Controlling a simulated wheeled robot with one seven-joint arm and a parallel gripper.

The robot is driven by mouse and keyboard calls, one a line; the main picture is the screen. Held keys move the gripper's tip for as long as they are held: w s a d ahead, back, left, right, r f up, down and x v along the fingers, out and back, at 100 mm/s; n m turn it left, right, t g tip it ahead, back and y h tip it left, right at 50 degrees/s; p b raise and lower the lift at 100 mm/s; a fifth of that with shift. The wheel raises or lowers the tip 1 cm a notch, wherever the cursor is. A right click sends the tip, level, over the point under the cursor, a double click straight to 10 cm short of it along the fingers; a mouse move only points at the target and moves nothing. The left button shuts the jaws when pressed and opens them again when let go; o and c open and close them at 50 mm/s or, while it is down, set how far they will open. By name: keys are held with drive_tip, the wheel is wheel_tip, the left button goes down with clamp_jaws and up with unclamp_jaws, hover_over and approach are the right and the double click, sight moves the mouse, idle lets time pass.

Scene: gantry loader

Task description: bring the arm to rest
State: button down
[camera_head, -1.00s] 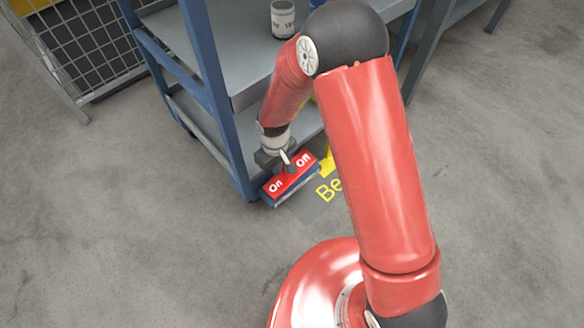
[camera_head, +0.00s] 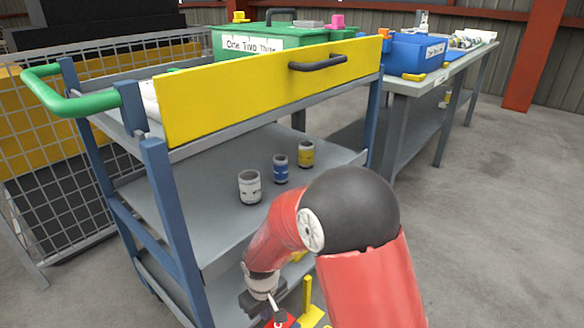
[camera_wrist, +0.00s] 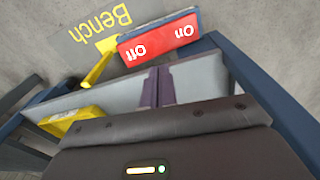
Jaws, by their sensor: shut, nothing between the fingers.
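My arm reaches down in front of the blue-framed cart, and my gripper (camera_head: 270,308) is low at the picture's bottom edge. In the wrist view its two fingers (camera_wrist: 158,87) are together and hold nothing. A red switch box (camera_wrist: 158,42) marked "On" and "Off" lies just beyond the fingertips. Only a sliver of its red top (camera_head: 282,322) shows in the head view. I cannot tell whether the fingers touch the box.
The cart's grey shelf (camera_head: 225,215) bears several cans close to my arm. A yellow drawer front (camera_head: 270,85) and a green handle (camera_head: 75,90) stick out above. A workbench (camera_head: 440,75) stands behind right. A yellow upright piece (camera_head: 307,293) stands beside my gripper. Open floor lies at right.

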drive_tip(key=s+d+r+m+t+p, duration=0.1)
drive_tip(key=s+d+r+m, duration=0.1)
drive_tip(key=d+r, duration=0.65)
drive_tip(key=s+d+r+m+t, duration=0.15)
drive_tip(key=d+r, duration=0.35)
drive_tip(key=r, duration=0.7)
drive_tip(key=s+d+r+m+t+p, duration=0.1)
drive_tip(key=s+d+r+m, duration=0.1)
drive_tip(key=s+d+r, duration=0.2)
drive_tip(key=s+d+r+m+t, duration=0.1)
drive_tip(key=s+d+r+m, duration=0.2)
drive_tip(key=s, duration=0.6)
wheel_tip(320, 180, up, 2)
drive_tip(key=shift+d+r+p, duration=0.1)
drive_tip(key=shift+d+p, duration=0.3)
drive_tip(key=shift+d, duration=0.55)
